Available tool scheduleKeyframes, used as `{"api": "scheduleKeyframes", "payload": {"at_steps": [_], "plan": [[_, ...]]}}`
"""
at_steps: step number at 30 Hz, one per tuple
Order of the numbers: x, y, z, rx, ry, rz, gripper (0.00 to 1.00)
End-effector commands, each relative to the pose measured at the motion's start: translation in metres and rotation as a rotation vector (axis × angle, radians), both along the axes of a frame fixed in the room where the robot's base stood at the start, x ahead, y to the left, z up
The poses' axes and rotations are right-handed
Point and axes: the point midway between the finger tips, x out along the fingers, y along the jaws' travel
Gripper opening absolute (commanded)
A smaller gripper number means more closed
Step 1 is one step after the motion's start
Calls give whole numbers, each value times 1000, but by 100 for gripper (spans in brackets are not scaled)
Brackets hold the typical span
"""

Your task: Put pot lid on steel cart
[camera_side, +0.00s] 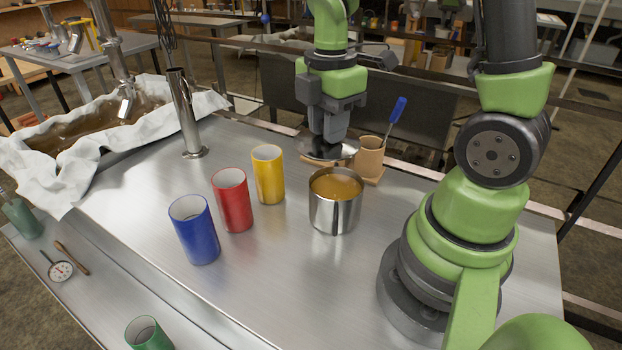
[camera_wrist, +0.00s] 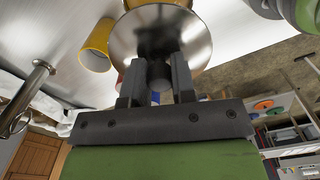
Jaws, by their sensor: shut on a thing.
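The pot lid (camera_side: 338,152) is a shiny round steel disc. My gripper (camera_side: 328,138) is shut on its top and points down from the far side of the steel cart (camera_side: 280,290). The lid is behind the steel pot (camera_side: 334,215), which stands uncovered with amber liquid in it. In the wrist view the lid (camera_wrist: 190,38) lies across the jaws of my gripper (camera_wrist: 158,80) and hides much of the pot. I cannot tell exactly how high the lid is above the cart top.
A wooden holder (camera_side: 369,160) with a blue-handled tool (camera_side: 397,110) stands right of the lid. Yellow (camera_side: 268,175), red (camera_side: 232,200) and blue (camera_side: 194,230) cups stand left of the pot. A steel pipe (camera_side: 186,115) stands further left. The front cart top is clear.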

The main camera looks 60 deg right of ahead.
Motion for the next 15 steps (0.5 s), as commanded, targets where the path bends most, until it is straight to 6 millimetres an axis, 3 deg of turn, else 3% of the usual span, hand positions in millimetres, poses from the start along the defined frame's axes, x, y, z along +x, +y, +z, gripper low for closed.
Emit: {"api": "scheduleKeyframes", "payload": {"at_steps": [7, 12, 15], "plan": [[14, 82, -33, 1, 8, 742, 0], [6, 132, -53, 1, 6, 1200, 0], [0, 152, -61, 0, 3, 1389, 0]]}}
